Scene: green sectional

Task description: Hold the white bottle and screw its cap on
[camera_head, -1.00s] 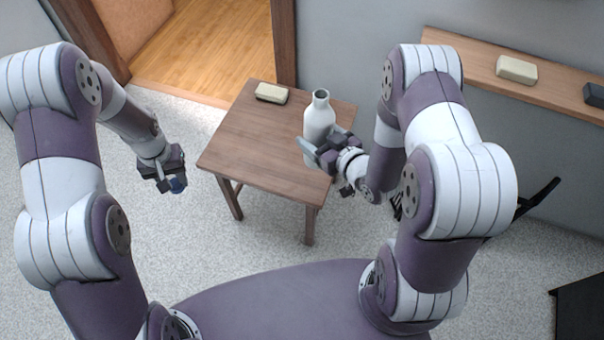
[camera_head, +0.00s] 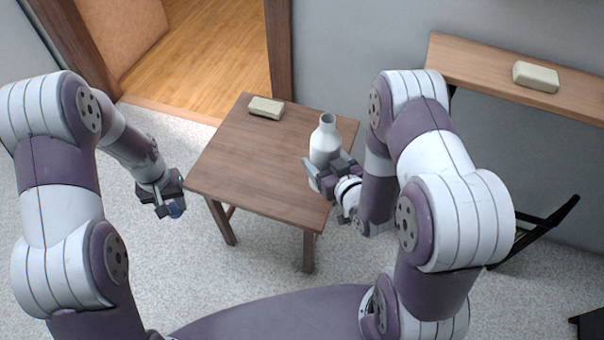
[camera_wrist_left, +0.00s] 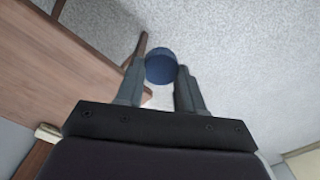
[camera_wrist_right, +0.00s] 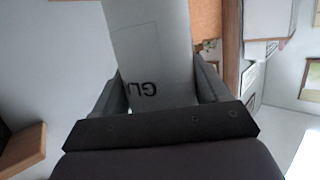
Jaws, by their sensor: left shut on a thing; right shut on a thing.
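The white bottle (camera_head: 326,142) is upright with an open, bare neck, at the right side of the small table. My right gripper (camera_head: 328,176) is shut on its body. In the right wrist view the bottle (camera_wrist_right: 150,45) fills the space between the fingers, with dark lettering on it. I cannot tell whether its base touches the table top. My left gripper (camera_head: 170,203) is off the table's left side, over the floor. It is shut on the blue cap (camera_wrist_left: 161,67), which sits between its fingertips in the left wrist view.
The wooden table (camera_head: 240,165) has a pale block (camera_head: 266,107) near its back left; its middle is clear. A wall shelf (camera_head: 480,75) at the right holds another pale block (camera_head: 536,76). A dark stand (camera_head: 540,232) is on the floor at the right.

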